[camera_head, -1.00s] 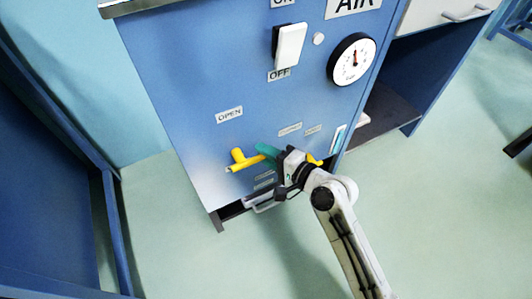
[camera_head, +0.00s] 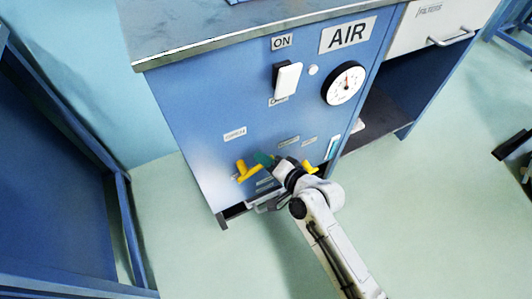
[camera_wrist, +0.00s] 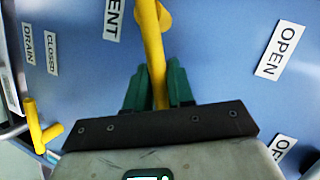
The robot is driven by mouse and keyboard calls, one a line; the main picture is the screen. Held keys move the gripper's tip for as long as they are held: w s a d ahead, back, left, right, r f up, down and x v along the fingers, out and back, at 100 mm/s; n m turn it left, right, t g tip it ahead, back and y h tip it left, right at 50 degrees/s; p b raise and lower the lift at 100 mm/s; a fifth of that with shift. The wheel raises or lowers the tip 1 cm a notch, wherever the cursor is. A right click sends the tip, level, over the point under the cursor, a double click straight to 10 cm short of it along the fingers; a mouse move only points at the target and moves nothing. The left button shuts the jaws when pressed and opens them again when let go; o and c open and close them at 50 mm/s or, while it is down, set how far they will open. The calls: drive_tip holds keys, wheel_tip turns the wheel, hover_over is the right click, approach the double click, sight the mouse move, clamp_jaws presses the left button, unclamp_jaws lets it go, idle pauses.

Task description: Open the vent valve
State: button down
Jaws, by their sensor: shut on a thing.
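The vent valve's yellow handle (camera_head: 244,172) is low on the blue cabinet front. In the wrist view the handle (camera_wrist: 153,50) runs down from its pivot at the top edge, past a label (camera_wrist: 112,18) whose visible part reads "ENT". My gripper (camera_head: 264,159) has green fingers, one on each side of the handle, and is shut on it near its free end. The gripper's fingers also show in the wrist view (camera_wrist: 160,76). An "OPEN" label (camera_wrist: 280,51) is to the right of the handle in the wrist view; in the head view a blurred label (camera_head: 235,134) is above it.
A second yellow handle (camera_wrist: 39,130) is beside the "DRAIN" (camera_wrist: 28,43) and "CLOSED" (camera_wrist: 52,53) labels; it is partly behind my arm in the head view (camera_head: 310,167). Above are a white rocker switch (camera_head: 287,80) and a round gauge (camera_head: 344,83).

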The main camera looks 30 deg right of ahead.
drive_tip(key=shift+a+r+n+h+p, duration=0.25)
drive_tip(key=shift+r+n+h+p, duration=0.25)
drive_tip(key=shift+p, duration=1.05)
drive_tip(key=c, duration=1.1)
unclamp_jaws()
drive_tip(key=shift+s, duration=0.1)
drive_tip(key=p+v, duration=0.2)
drive_tip(key=v, duration=0.8)
drive_tip(key=shift+s+r, duration=0.25)
drive_tip(key=shift+s, duration=0.05)
